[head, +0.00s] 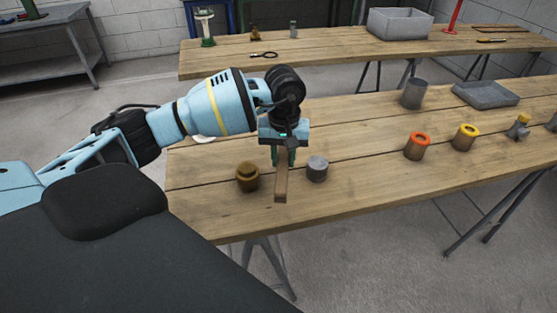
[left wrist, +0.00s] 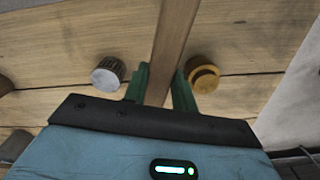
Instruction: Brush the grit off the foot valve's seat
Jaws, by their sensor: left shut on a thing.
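My left gripper (head: 283,158) is over the near table, its green fingers shut on a brown wooden bar (head: 281,184). The bar looks like a brush handle, but no bristles can be made out. It also shows between the fingers in the left wrist view (left wrist: 172,40). A brass-coloured round fitting (head: 248,177) stands just left of the bar and shows right of the fingers in the left wrist view (left wrist: 203,76). It may be the foot valve; its seat and any grit are too small to tell. A grey ribbed cylinder (head: 318,168) stands right of the bar. My right gripper is not in view.
On the near table (head: 350,190) stand an orange-topped fitting (head: 417,147), a yellow-topped fitting (head: 465,137), a grey cup (head: 413,94) and a grey tray (head: 486,94). A far table (head: 340,52) holds a grey bin (head: 400,23) and tools. The near table's middle is clear.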

